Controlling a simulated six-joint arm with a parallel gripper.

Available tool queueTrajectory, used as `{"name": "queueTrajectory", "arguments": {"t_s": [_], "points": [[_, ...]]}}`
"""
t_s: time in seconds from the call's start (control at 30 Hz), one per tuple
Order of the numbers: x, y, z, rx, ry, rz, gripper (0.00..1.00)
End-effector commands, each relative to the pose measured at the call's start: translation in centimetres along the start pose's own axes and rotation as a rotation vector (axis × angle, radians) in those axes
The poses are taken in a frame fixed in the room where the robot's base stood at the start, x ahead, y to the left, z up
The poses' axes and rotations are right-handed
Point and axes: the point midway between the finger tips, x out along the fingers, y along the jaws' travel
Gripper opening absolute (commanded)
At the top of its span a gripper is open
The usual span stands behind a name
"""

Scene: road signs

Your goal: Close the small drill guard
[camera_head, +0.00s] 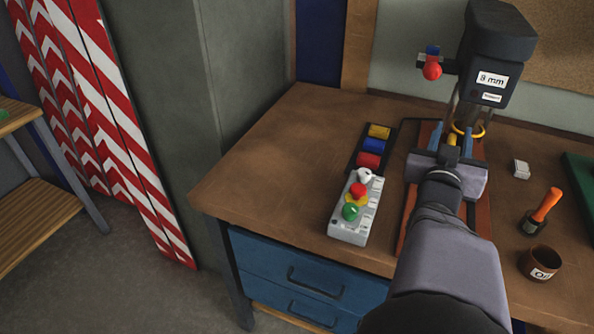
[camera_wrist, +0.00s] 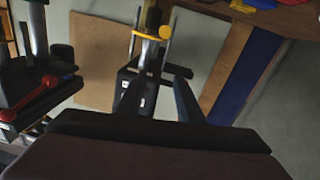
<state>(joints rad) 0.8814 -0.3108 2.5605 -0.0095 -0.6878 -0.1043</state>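A dark drill head (camera_head: 494,50) labelled "8 mm" stands at the back right in the head view. Below it a yellow ring (camera_head: 467,129) sits around the spindle area. It shows in the wrist view (camera_wrist: 148,36) with a round yellow knob (camera_wrist: 166,32) beside it. Whether the guard is open or closed is unclear. My gripper (camera_head: 453,142) is in front of the drill, close to the yellow ring. In the wrist view my gripper (camera_wrist: 157,80) has its fingers spread apart, with nothing held between them. Contact with the ring cannot be told.
A control box (camera_head: 348,228) with red and green buttons stands left of my arm. Behind it lies a tray with coloured blocks (camera_head: 373,145). A brown pot (camera_head: 540,262) and an orange-handled tool (camera_head: 546,205) are right. Another dark machine with a red ball lever (camera_wrist: 47,82) shows in the wrist view.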

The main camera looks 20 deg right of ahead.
Motion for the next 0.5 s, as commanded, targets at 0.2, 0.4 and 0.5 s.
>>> {"name": "queueTrajectory", "arguments": {"t_s": [0.2, 0.4, 0.5], "points": [[0.0, -0.9, -0.9, -0.18, 0.005, 0.001, 0.34], [0.0, -1.6, -1.5, -0.344, 0.005, 0.006, 0.34], [-0.1, -2.0, -1.8, -0.425, 0.004, 0.008, 0.34]]}}
